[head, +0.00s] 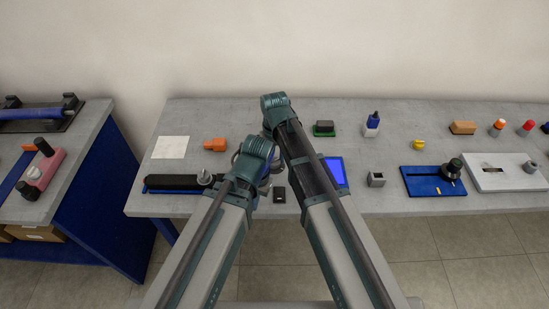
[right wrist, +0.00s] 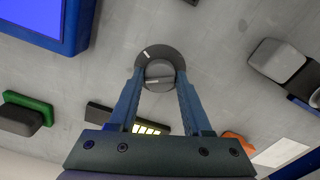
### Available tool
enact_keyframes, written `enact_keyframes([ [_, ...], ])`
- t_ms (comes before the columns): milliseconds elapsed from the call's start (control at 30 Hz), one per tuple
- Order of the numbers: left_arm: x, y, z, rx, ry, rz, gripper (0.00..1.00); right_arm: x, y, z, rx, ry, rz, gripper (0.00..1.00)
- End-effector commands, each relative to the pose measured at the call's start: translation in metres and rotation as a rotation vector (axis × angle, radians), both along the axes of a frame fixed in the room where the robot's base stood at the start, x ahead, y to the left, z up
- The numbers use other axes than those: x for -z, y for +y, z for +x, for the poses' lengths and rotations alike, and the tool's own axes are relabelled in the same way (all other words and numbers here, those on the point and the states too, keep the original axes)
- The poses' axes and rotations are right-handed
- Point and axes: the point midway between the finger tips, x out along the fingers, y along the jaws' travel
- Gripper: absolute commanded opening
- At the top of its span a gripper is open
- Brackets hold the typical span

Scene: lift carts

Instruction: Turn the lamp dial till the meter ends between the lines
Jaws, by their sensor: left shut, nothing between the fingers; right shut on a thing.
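The round grey dial (right wrist: 150,54) shows in the right wrist view, with a pale mark on its rim and another on its knob. My right gripper (right wrist: 158,84) is shut on the knob, one blue finger on each side. The meter (right wrist: 148,128) is a dark strip with pale yellow lit segments, partly covered by the gripper's body, so its lines cannot be read. The lit blue panel (right wrist: 38,14) is at top left; it also shows in the head view (head: 335,172). My left gripper (head: 258,165) is low in the head view, empty and shut, its fingertips unclear.
An orange piece (head: 215,144) and white sheet (head: 171,147) lie left of my arms. A black bar on a blue base (head: 172,191) is nearer. A green-based block (head: 324,129), bottle (head: 371,126) and blue fixture (head: 425,182) stand right. Both arms crowd the middle.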

Motion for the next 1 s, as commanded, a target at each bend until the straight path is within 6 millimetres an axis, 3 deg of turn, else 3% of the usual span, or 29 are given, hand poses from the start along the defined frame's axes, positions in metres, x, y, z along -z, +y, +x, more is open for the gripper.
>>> enact_keyframes([
  [333,0.0003,0.0000,0.0000,0.000,0.000,0.000,0.00,0.0003,0.0000,-0.0006,0.001,0.000,0.000,0.00],
  [367,0.0003,0.0000,0.0000,0.000,0.000,0.000,0.00,0.0003,0.0000,-0.0006,0.001,0.000,0.000,0.53],
  [500,0.0003,0.0000,0.0000,0.000,0.000,0.000,0.00,0.0003,0.0000,-0.0005,0.001,0.000,0.000,0.78],
  [1000,-0.0075,0.0000,0.0000,0.000,0.000,0.000,0.00,-0.0076,0.0000,-0.0002,0.000,0.000,0.000,0.79],
])
